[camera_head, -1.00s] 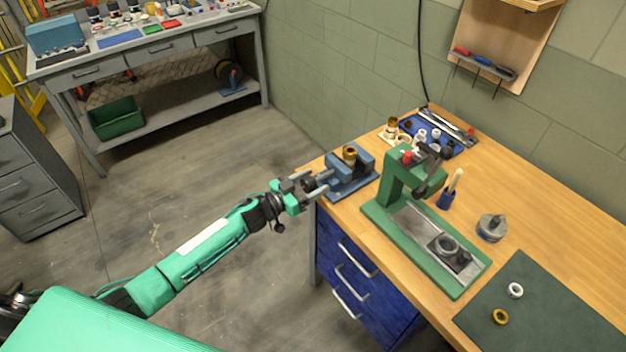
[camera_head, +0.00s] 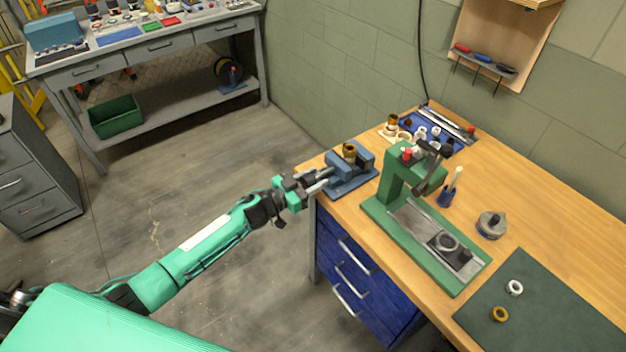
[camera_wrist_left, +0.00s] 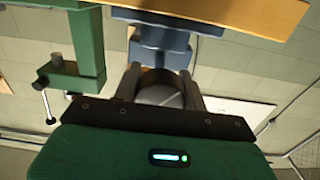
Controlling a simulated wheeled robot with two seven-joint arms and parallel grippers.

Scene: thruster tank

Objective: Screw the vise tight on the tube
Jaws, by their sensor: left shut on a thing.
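The blue vise (camera_head: 345,187) stands at the left back edge of the wooden bench. A brass-coloured tube (camera_head: 349,150) stands upright between its jaws; I cannot tell how tightly they press on it. My left gripper (camera_head: 323,178) reaches the vise from the left, at its screw end. In the left wrist view, the fingers are on either side of a round, grey knob (camera_wrist_left: 158,94) and shut on it, in front of the blue vise body (camera_wrist_left: 160,45). The head view largely hides the knob behind the fingers. My right gripper is out of view.
A green arbor press (camera_head: 398,183) stands on the bench to the right of the vise. A blue tray (camera_head: 452,147) with small parts lies behind it. A green mat (camera_head: 545,310) holds two rings. The floor left of the bench is clear around my arm.

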